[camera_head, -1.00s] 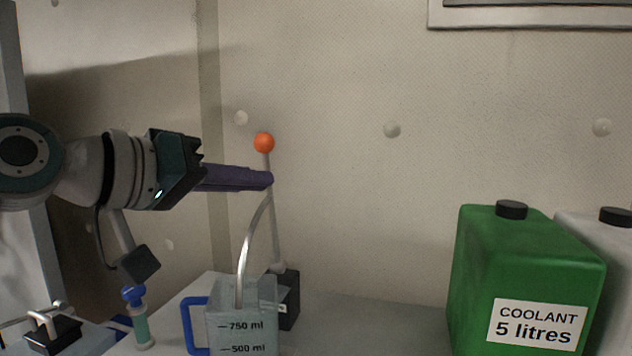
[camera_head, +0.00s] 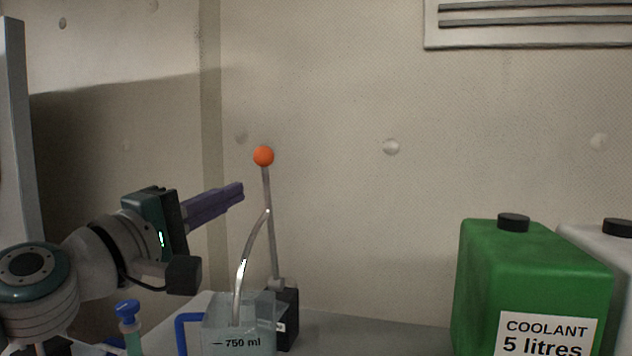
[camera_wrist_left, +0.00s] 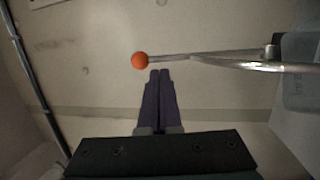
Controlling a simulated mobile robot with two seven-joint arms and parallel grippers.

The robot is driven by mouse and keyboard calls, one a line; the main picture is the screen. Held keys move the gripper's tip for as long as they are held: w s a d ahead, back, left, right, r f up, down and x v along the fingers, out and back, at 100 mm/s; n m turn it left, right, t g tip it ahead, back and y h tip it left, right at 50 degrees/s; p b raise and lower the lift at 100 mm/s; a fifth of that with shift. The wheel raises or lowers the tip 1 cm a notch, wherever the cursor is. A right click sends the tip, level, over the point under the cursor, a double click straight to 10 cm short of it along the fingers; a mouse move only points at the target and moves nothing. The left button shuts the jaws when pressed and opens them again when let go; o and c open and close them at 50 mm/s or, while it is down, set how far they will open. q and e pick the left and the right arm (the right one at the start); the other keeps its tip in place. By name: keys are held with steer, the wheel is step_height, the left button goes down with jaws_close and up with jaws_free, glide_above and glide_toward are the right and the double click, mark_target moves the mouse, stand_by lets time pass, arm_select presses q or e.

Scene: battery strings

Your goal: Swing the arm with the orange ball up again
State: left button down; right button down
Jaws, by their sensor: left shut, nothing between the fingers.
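The orange ball (camera_head: 264,156) tops a thin grey arm (camera_head: 271,225). The arm stands nearly upright, leaning slightly left, on a small black block (camera_head: 288,318) behind the jug. My left gripper (camera_head: 241,190) is shut and empty, a little left of the arm and apart from it in the head view. In the left wrist view the shut purple fingers (camera_wrist_left: 160,74) point toward the orange ball (camera_wrist_left: 140,60), with the grey arm (camera_wrist_left: 175,56) running right from it. My right gripper is not in view.
A clear jug (camera_head: 238,335) with a blue handle and a curved metal tube (camera_head: 247,255) stands just before the arm. A blue-capped bottle (camera_head: 129,325) is at left. A green coolant can (camera_head: 530,275) and a pale can (camera_head: 606,250) stand at right. Between is bare bench.

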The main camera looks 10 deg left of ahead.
mark_target(264, 179)
arm_select(q)
steer(key=x, duration=0.4)
steer(key=shift+w+d+r+b, duration=0.1)
steer(key=shift+w+d+b, duration=0.05)
steer(key=shift+w+b, duration=0.2)
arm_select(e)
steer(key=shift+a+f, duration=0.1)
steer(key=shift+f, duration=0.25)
